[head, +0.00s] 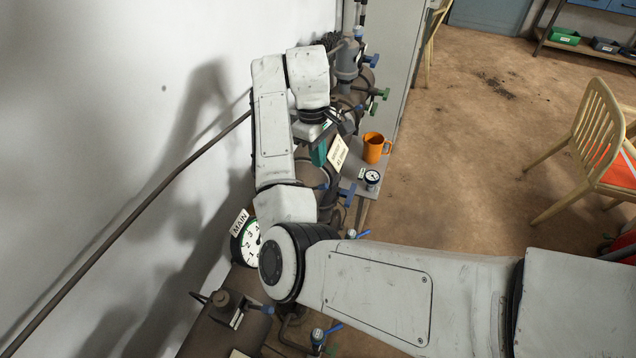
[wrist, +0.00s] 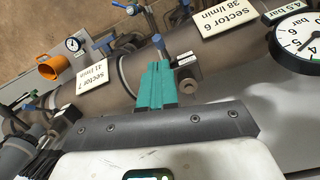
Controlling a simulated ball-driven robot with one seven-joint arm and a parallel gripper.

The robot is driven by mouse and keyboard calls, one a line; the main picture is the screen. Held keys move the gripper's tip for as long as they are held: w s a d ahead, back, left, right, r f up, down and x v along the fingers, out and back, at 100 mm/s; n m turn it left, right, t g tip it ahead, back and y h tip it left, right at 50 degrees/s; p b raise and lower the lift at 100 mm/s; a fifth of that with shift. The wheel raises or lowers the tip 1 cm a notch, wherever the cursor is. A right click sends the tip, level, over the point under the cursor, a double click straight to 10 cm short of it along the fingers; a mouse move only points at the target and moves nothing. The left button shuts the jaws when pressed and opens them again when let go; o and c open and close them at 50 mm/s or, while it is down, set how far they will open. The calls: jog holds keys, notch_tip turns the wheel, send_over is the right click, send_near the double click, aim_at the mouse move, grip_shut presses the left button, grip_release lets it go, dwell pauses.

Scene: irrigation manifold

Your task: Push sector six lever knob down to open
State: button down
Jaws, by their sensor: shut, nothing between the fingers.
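My gripper (wrist: 156,66) has its teal fingers shut with nothing between them, over the brown manifold pipe in the wrist view. The fingers also show in the head view (head: 319,153), below the wrist. The sector 6 label (wrist: 228,17) reads 38 l/min and lies upper right of the fingertips. A blue lever (wrist: 159,44) shows right at the fingertips; I cannot tell if they touch. A dark block (wrist: 187,62) with a small white tag sits just right of the fingers. The sector 7 label (wrist: 88,87) is to the left.
A large dial gauge (wrist: 297,40) is at the right of the wrist view. An orange mug (head: 374,148) and a small gauge (head: 371,178) stand on a grey surface beside the manifold. The white wall runs close on the left. Open floor and a chair (head: 597,145) are right.

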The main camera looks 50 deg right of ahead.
aim_at(319, 185)
jog(key=shift+f, duration=0.15)
jog(key=shift+s+f+b, duration=0.2)
jog(key=shift+f+b, duration=0.55)
jog(key=shift+f, duration=0.95)
jog(key=shift+s+f+b, duration=0.15)
jog(key=shift+f+b, duration=0.55)
jog(key=shift+f, duration=0.95)
jog(key=shift+d+f+b, duration=0.1)
jog(key=shift+f+b, duration=0.4)
jog(key=shift+f, duration=1.7)
jog(key=shift+w+r, duration=0.25)
jog(key=shift+w+r+p, duration=0.15)
jog(key=shift+w+r, duration=0.05)
jog(key=shift+w, duration=0.45)
jog(key=shift+w+r+p, duration=0.15)
jog(key=shift+w, duration=0.45)
jog(key=shift+a, duration=0.2)
